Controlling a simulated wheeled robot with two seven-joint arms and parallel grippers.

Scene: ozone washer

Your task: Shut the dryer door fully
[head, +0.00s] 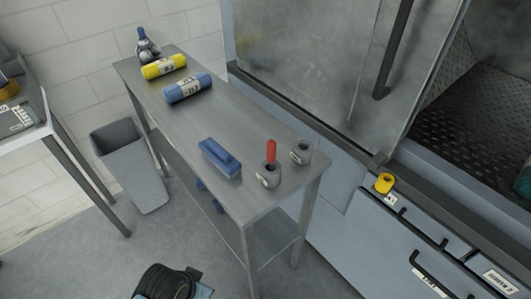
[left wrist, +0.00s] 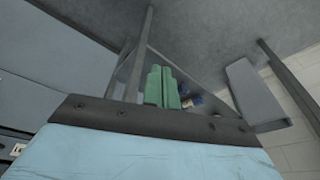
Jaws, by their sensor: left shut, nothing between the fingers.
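A large metal and glass door (head: 315,65) with a dark upright handle (head: 396,50) stands at the upper right of the head view. An opening (head: 475,100) with a perforated metal floor shows to its right, so the door does not cover it there. I cannot read whether this is the dryer. In the left wrist view my left gripper (left wrist: 162,88) shows green fingers, shut and empty, pointing toward the table legs and the bin. The door does not show clearly there.
A metal table (head: 215,115) holds yellow and blue rolls, a spray bottle, a blue brush and two grey cups. A yellow ring-shaped item (head: 384,183) sits on the machine's ledge. A grey bin (head: 130,165) stands left of the table. A green piece (head: 523,182) shows at the right edge.

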